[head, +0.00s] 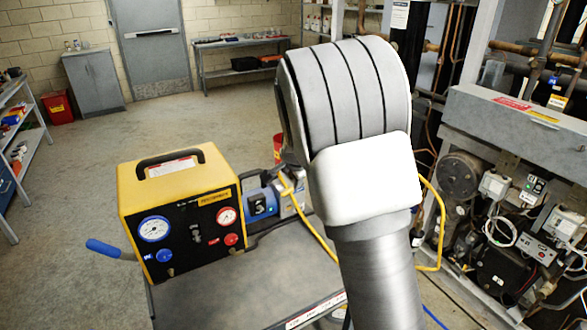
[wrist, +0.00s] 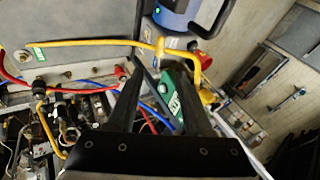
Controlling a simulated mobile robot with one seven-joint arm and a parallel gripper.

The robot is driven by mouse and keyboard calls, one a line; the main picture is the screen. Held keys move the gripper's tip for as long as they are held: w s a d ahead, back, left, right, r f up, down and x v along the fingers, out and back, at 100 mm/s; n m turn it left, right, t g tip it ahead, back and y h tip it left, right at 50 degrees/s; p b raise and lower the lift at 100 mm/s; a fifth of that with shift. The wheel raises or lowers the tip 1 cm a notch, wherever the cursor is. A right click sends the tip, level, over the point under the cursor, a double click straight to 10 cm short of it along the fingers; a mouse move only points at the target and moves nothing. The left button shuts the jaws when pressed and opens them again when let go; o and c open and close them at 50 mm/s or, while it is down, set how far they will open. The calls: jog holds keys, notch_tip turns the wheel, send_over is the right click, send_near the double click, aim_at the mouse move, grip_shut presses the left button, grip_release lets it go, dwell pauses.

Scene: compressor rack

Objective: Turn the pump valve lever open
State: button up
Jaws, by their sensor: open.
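The blue pump (head: 262,200) stands on the cart, right of the yellow recovery unit, partly hidden behind it and my arm. In the wrist view the blue pump body (wrist: 185,14) is at the top, with a green light. A yellow hose (wrist: 95,42) runs to a yellow fitting (wrist: 161,50) below the pump. I cannot tell which part is the valve lever. My gripper (wrist: 158,76) is open, its two dark fingers apart. A green object with a white label (wrist: 172,98) shows between them; I cannot tell its depth. My gripper is hidden in the head view.
The yellow recovery unit (head: 185,210) with gauges stands on the grey cart top (head: 250,285). The compressor rack (head: 520,130) with pipes and wiring fills the right. Red and blue hoses (wrist: 140,88) cross near the fingers. Open floor (head: 80,180) lies left.

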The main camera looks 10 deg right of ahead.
jog(key=v, duration=0.5)
jog(key=shift+s+r, duration=0.1)
